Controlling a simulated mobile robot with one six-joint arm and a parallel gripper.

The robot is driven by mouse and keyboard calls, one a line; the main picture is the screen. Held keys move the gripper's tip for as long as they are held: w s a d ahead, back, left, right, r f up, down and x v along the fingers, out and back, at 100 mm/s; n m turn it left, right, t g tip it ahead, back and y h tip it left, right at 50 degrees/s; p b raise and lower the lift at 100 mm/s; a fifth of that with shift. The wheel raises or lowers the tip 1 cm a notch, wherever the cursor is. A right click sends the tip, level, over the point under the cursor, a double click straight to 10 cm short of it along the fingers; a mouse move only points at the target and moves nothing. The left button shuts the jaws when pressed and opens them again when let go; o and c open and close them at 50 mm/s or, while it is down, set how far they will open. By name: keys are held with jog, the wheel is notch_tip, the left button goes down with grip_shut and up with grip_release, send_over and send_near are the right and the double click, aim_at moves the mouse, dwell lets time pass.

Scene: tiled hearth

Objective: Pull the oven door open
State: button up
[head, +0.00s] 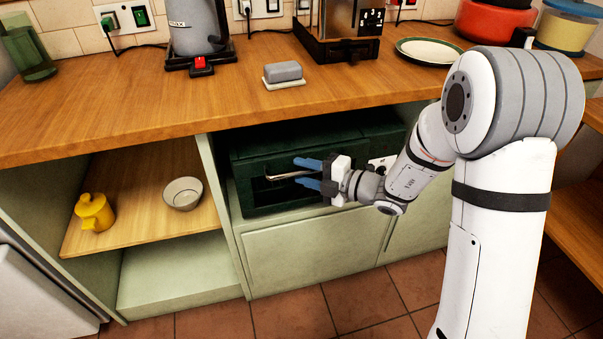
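The dark green oven (245,198) sits in the open bay under the wooden counter. Its door faces me and looks shut, with a dark window panel. A thin pale metal handle (283,177) runs across the door. My gripper (301,172) reaches in from the right at the oven's front. Its two blue fingers are apart, one above the other, and the handle's right part lies between them. I see gaps around the handle, but cannot tell whether a finger touches it. My gripper and wrist hide part of the door's right side.
The counter (110,110) overhangs the oven and holds a kettle (195,28), a butter dish (283,74) and a plate (428,50). A yellow pot (94,212) and a bowl (182,193) stand on the left shelf. Tiled floor (295,315) in front is clear.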

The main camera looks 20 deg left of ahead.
jog(key=shift+c, duration=0.2)
grip_shut()
dwell(0.4)
